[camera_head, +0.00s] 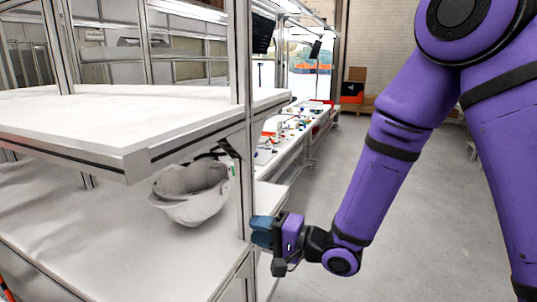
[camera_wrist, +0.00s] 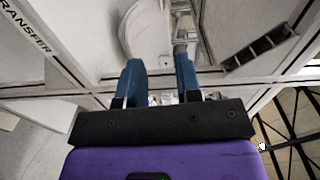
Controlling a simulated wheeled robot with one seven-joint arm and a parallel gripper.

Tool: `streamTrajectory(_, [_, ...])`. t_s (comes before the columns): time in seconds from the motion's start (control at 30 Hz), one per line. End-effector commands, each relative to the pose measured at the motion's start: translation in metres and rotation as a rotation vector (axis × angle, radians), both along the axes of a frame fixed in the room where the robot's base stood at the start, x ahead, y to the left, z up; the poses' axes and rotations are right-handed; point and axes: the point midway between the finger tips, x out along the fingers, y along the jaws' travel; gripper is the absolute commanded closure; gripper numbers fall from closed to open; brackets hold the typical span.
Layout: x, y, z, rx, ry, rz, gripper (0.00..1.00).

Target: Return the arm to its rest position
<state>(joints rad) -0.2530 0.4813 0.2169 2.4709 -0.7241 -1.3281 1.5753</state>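My arm is purple with black bands and reaches down from the upper right in the head view. My gripper (camera_head: 258,232) is at its lower end, beside the front post of the shelf unit. In the wrist view the two blue fingers of the gripper (camera_wrist: 158,68) stand apart with nothing between them. A white helmet shell (camera_head: 190,208) sits on the lower shelf, left of the gripper and apart from it. A pale rounded shape beyond the fingers in the wrist view looks like the same helmet shell (camera_wrist: 143,30).
The upper shelf (camera_head: 110,125) is bare and overhangs the lower shelf (camera_head: 110,240). A metal post (camera_head: 243,130) stands close to the gripper. A long bench (camera_head: 290,135) with small coloured parts runs behind. The grey floor (camera_head: 400,250) to the right is mostly clear.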

Motion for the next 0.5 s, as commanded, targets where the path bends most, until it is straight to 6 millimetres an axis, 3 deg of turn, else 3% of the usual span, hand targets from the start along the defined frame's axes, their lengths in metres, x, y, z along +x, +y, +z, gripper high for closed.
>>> streamTrajectory(0.27, [0.013,-0.016,0.011,-0.129,-0.083,-0.067,0.68])
streamTrajectory(0.5, [0.029,-0.043,0.028,-0.315,-0.181,-0.159,0.68])
